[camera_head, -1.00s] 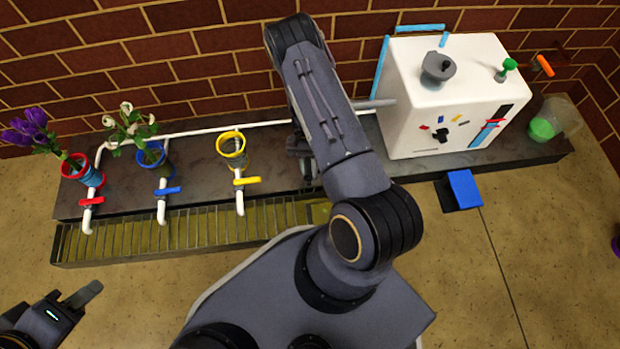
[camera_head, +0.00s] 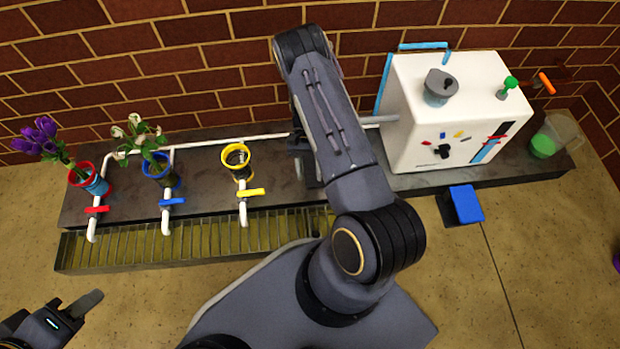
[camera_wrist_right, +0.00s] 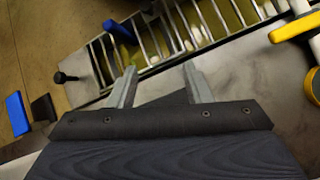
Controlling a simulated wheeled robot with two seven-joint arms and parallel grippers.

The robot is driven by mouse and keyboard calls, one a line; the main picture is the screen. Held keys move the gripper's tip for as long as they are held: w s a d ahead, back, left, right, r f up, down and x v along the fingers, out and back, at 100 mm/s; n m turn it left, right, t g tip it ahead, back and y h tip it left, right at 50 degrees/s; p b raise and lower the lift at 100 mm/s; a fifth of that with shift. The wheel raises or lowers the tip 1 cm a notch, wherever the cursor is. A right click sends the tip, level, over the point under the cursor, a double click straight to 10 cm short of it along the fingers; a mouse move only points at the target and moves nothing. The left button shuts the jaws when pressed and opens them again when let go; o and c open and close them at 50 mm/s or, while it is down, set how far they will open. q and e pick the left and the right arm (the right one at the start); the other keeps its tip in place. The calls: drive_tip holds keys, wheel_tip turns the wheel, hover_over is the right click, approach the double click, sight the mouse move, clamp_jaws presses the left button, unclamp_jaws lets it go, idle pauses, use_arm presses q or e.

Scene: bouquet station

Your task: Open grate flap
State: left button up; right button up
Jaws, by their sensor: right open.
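The grate (camera_head: 190,240) is a long slatted trough along the front of the counter. Its right end is hidden behind my right arm in the head view. In the right wrist view the grate (camera_wrist_right: 150,45) runs diagonally, with a blue peg-like handle (camera_wrist_right: 122,30) over its bars and a black knob (camera_wrist_right: 66,77) near its left end. I cannot tell where the flap's edges are. My right gripper (camera_wrist_right: 160,75) is open and empty, its fingertips close to the grate's near edge. My left gripper (camera_head: 72,312) is at the lower left, away from the grate, partly cut off.
Red, blue and yellow vases (camera_head: 237,160) stand behind taps on the counter; two hold flowers. A white machine (camera_head: 430,115) stands at the right, with a blue pedal-like block (camera_head: 465,204) in front. A jug with green liquid (camera_head: 545,145) stands at the far right.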

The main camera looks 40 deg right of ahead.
drive_tip(key=v, duration=0.3)
drive_tip(key=shift+w+r+p, duration=0.15)
drive_tip(key=shift+r+p, duration=0.05)
drive_tip(key=shift+p, duration=0.15)
